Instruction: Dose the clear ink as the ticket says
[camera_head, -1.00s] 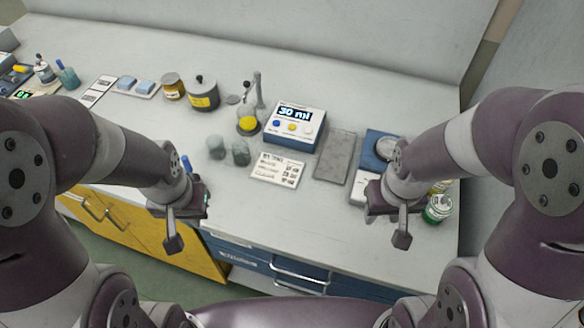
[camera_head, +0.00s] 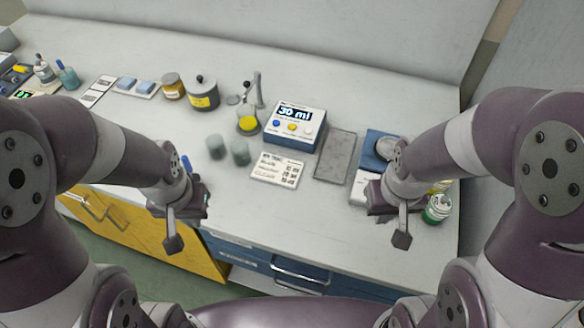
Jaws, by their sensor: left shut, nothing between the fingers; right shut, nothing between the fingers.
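The doser (camera_head: 295,127) is a blue and white box whose display reads 30 ml, with blue, yellow and white buttons on its front. Left of it a glass vessel with yellow content (camera_head: 248,124) stands by a grey spout (camera_head: 258,90). The ticket (camera_head: 278,170) lies flat in front of the doser; its small print is too blurred to read. Two grey-green cups (camera_head: 215,147) and (camera_head: 240,152) stand left of the ticket. My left gripper (camera_head: 173,243) is shut and empty at the table's front edge. My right gripper (camera_head: 402,239) is shut and empty at the front right.
A grey tray (camera_head: 336,157) lies right of the doser. A blue and white device (camera_head: 378,152) and a green-labelled jar (camera_head: 437,209) are partly behind my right arm. A yellow-labelled pot (camera_head: 203,93) and an amber jar (camera_head: 173,87) stand behind. The front middle of the table is clear.

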